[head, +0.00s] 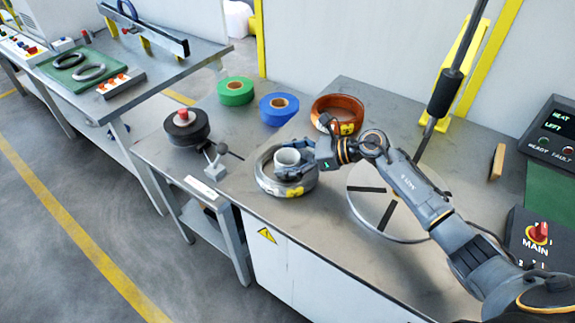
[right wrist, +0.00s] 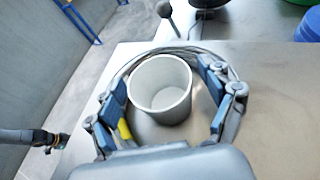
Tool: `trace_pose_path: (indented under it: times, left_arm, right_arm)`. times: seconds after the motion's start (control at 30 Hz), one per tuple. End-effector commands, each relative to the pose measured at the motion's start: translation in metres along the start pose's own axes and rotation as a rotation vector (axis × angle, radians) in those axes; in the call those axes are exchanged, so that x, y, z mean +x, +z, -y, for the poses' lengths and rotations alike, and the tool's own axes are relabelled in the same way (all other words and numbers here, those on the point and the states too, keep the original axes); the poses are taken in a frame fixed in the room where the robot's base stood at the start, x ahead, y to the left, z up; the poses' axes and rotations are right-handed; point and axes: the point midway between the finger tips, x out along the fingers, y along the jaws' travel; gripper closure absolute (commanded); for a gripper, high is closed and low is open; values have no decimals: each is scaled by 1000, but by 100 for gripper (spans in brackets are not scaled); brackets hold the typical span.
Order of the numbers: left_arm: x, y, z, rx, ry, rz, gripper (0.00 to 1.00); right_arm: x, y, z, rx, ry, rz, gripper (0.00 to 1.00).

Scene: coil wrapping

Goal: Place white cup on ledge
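The white cup (head: 287,158) is upright at the grey coil (head: 270,187) on the workbench, over or inside its centre hole; I cannot tell whether it rests on the bench. In the right wrist view the empty white cup (right wrist: 160,88) is between the fingers of my right gripper (right wrist: 165,95), with gaps visible at both sides, clearest on the right. My right gripper (head: 296,160) is open around the cup in the head view. The grey coil also shows around the cup in the wrist view. No ledge can be singled out with certainty.
Behind the coil are green tape (head: 235,91), blue tape (head: 278,108) and a copper coil (head: 338,112). A black spool (head: 186,128) and a small clamp (head: 215,163) stand left. A round turntable (head: 362,205) lies right. The bench's front edge is close to the coil.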

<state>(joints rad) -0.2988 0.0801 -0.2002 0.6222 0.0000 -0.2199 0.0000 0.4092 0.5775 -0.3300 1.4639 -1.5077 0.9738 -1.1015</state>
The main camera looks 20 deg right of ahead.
Motion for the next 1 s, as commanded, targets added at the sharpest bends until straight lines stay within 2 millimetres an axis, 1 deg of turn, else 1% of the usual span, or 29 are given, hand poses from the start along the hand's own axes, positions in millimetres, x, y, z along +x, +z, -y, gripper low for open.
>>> trace_pose_path:
  times: [0.03,0.07,0.1,0.17,0.2,0.27,0.3,0.53,0.67,0.77,0.83,0.9,0.97,1.0]
  left_arm:
    - [0,0,-1,0,1,0,44]
    - [0,0,-1,0,1,1,44]
    - [0,0,-1,-1,1,1,44]
    - [0,1,-1,-1,1,1,44]
    - [0,1,-1,-1,1,2,44]
    - [0,1,-1,-1,1,2,44]
    - [0,1,-1,-1,1,2,44]
    - [1,2,-1,-1,1,3,44]
    - [4,2,-1,-1,1,3,44]
    - [9,3,-1,-1,1,4,44]
    - [15,3,-1,-1,1,4,44]
    - [13,4,-1,-1,1,4,44]
    - [14,4,-1,-1,1,4,44]
    - [15,4,-1,-1,1,4,44]
  right_arm:
    - [0,0,0,0,0,0,34]
    - [0,0,0,0,0,0,41]
    - [0,0,0,0,0,0,49]
    - [0,0,0,0,0,0,61]
    - [0,0,0,1,0,0,69]
    - [0,0,0,1,0,0,71]
    - [0,0,0,0,0,0,75]
    - [-1,1,0,0,0,0,75]
    - [-3,6,1,-3,-1,0,75]
    - [-8,16,1,-6,-1,0,75]
    - [-13,28,1,-8,-2,0,75]
    - [-20,38,-10,-6,0,-2,75]
    - [-26,47,-20,-8,2,-2,75]
    - [-31,55,-27,-8,1,-1,75]
